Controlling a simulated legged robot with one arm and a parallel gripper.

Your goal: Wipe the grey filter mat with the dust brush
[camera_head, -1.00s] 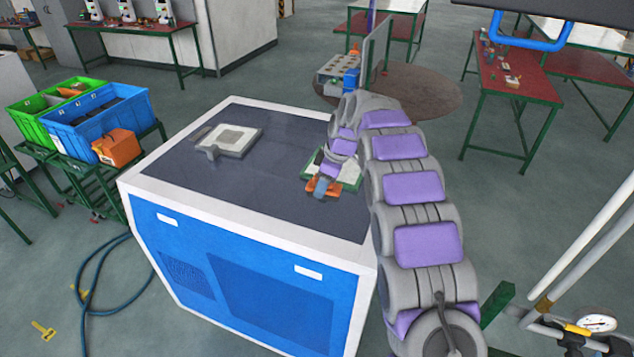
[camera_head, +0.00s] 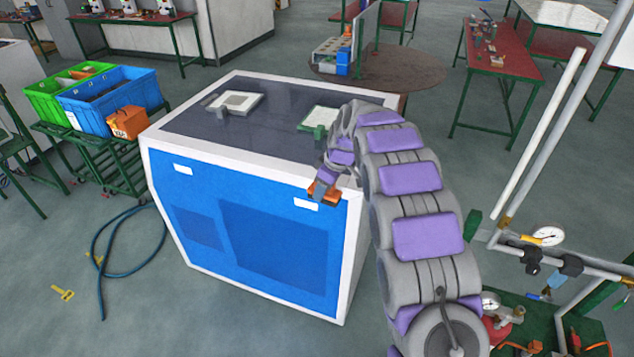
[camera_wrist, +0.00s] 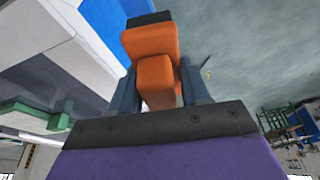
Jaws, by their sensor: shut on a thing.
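My gripper (camera_head: 325,187) is shut on an orange dust brush (camera_head: 333,198) in front of the blue cabinet's upper edge, near its right corner. In the wrist view the orange brush (camera_wrist: 152,55) sits between the two dark fingers (camera_wrist: 160,95), with a dark strip at its far end. The grey filter mat (camera_head: 237,102), a pale frame with a grey middle and grey handle, lies on the dark cabinet top at the left, away from the brush. A green-edged pale mat with a green handle (camera_head: 319,117) lies to its right, partly hidden by my arm.
The blue and white cabinet (camera_head: 270,240) has a dark top with a white rim (camera_head: 235,152). Blue and green crates (camera_head: 110,98) stand on a green rack at the left. A hose (camera_head: 105,245) lies on the floor. Pipes with a gauge (camera_head: 547,236) stand at the right.

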